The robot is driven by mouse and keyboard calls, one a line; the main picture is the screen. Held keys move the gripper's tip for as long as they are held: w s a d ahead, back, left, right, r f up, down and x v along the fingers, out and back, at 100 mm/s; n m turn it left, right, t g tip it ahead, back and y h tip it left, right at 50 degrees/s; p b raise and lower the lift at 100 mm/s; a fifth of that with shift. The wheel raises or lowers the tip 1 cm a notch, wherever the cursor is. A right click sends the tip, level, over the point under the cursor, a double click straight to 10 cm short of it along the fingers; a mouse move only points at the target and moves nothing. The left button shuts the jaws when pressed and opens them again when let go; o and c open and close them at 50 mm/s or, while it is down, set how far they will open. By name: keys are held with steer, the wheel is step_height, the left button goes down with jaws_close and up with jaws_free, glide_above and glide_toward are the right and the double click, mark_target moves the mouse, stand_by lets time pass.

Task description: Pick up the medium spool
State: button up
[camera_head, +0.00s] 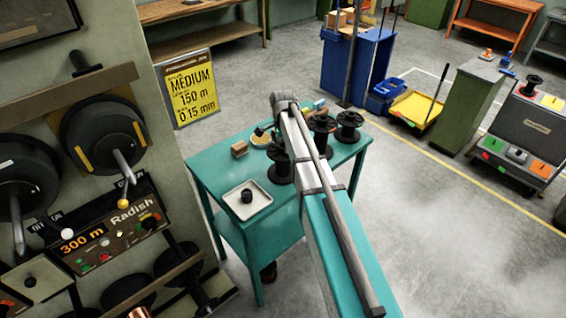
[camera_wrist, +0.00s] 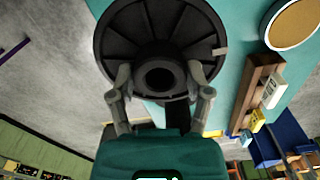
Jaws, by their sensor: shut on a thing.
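Several black spools are on the teal table (camera_head: 213,181) in the head view. One spool (camera_head: 279,165) is left of my arm, two spools (camera_head: 320,125) (camera_head: 348,120) are to its right, and a small one (camera_head: 246,195) sits on a white tray (camera_head: 262,200). In the wrist view my gripper (camera_wrist: 160,77) has its fingers closed on either side of the hub of a black ribbed spool (camera_wrist: 125,38). My arm hides the gripper in the head view. I cannot tell which spool there is the held one, or its size. A yellow sign (camera_head: 192,88) reads MEDIUM, 150 m, 0.15 mm.
A small wooden block (camera_head: 239,149) lies on the table. A machine with handles and a "Radish" panel (camera_head: 125,225) stands close on the left. A blue bin (camera_head: 357,65), a yellow dustpan (camera_head: 412,107) and a grey-green cabinet (camera_head: 470,105) stand beyond.

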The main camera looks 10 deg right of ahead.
steer(key=c, duration=0.4)
steer(key=shift+r, duration=0.15)
steer(key=shift+c, duration=0.2)
steer(key=s+r+p, duration=1.2)
steer(key=s+p, duration=0.1)
steer(key=s, duration=0.1)
steer(key=shift+r, duration=0.35)
steer(key=shift+f, duration=0.1)
stand_by(0.4)
